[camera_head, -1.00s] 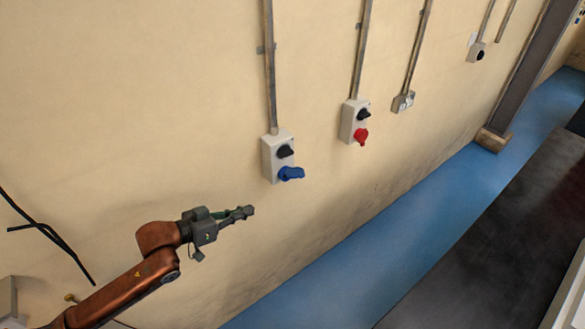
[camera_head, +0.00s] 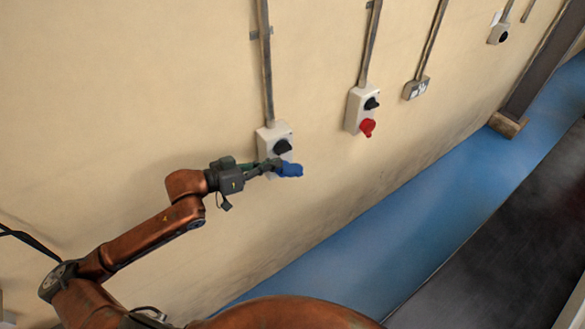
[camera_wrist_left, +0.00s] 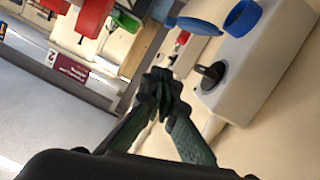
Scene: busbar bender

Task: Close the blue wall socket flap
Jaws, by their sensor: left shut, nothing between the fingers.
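The blue socket flap (camera_head: 291,170) sticks out from the lower part of a pale wall box (camera_head: 270,135) with a black knob (camera_head: 283,147). In the left wrist view the flap (camera_wrist_left: 190,25) stands open, swung away from the blue socket ring (camera_wrist_left: 242,17). The same box (camera_wrist_left: 250,70) and its black knob (camera_wrist_left: 213,73) are on the right there. My left gripper (camera_head: 277,163) is shut and empty, with its tips close beside the flap in the head view. In the wrist view its fingertips (camera_wrist_left: 160,76) appear apart from the flap. My right gripper is out of view.
A second wall box (camera_head: 358,108) with a red socket (camera_head: 367,127) is to the right. A grey outlet (camera_head: 416,88) is beyond it. Metal conduits (camera_head: 265,60) run up the wall. A blue floor strip (camera_head: 400,215) lies below, and a pillar (camera_head: 540,65) stands at right.

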